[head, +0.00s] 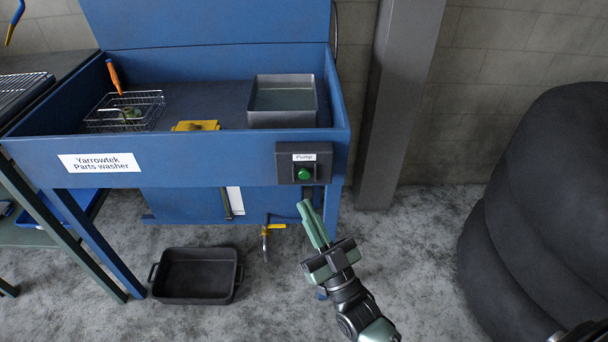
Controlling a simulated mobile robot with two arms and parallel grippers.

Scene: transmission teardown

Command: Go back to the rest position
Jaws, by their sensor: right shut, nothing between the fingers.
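My right gripper (308,209) has green fingers that lie together, shut and empty. It points up toward the pump box (304,163) on the front of the blue parts washer (215,172). The box carries a round green button (304,174). The fingertips are a little below the box in the picture; I cannot tell the gap in depth. My left gripper is not in the picture.
The washer basin holds a wire basket (98,126), a yellow item (195,126) and a grey tray (283,122). A dark pan (196,275) lies on the floor. A grey post (388,120) and a large black rounded object (545,200) stand at right. Floor between them is clear.

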